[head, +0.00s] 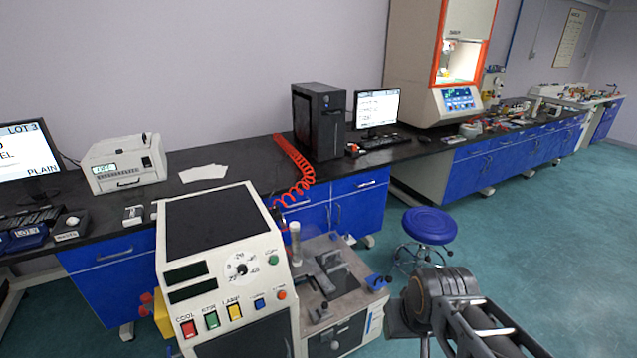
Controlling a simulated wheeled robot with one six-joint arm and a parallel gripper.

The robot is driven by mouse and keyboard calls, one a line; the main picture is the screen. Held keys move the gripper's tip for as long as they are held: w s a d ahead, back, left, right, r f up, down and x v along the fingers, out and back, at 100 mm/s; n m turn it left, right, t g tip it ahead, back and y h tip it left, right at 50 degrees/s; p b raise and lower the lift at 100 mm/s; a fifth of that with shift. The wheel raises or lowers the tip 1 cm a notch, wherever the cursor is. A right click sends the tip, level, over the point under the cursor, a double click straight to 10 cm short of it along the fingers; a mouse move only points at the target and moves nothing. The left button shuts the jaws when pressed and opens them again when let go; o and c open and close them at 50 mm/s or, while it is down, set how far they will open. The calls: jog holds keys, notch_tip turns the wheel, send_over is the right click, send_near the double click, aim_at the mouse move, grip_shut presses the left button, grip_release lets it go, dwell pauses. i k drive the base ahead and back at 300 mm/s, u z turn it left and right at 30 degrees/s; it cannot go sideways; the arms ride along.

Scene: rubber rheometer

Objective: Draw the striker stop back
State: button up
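A cream bench machine (215,225) stands in front of me, with dark displays, a dial and coloured buttons on its sloping panel. Its lower deck (345,305) at the right carries grey metal blocks, a dark plate and a pale upright cylinder (295,243). A small blue part (378,282) sits at the deck's right edge. I cannot tell which part is the striker stop. My arm shows at the bottom right, to the right of the deck. My gripper (408,335) is partly seen there, apart from the machine; its fingers are not clear.
A blue round stool (429,225) stands behind my arm. A black-topped bench with blue cabinets (345,203) runs along the wall. A red coiled hose (295,165) hangs behind the machine. Green floor (540,240) is clear at the right.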

aim_at(324, 312)
jog(key=u, duration=0.45)
jog(key=i, duration=0.85)
jog(key=u, duration=0.25)
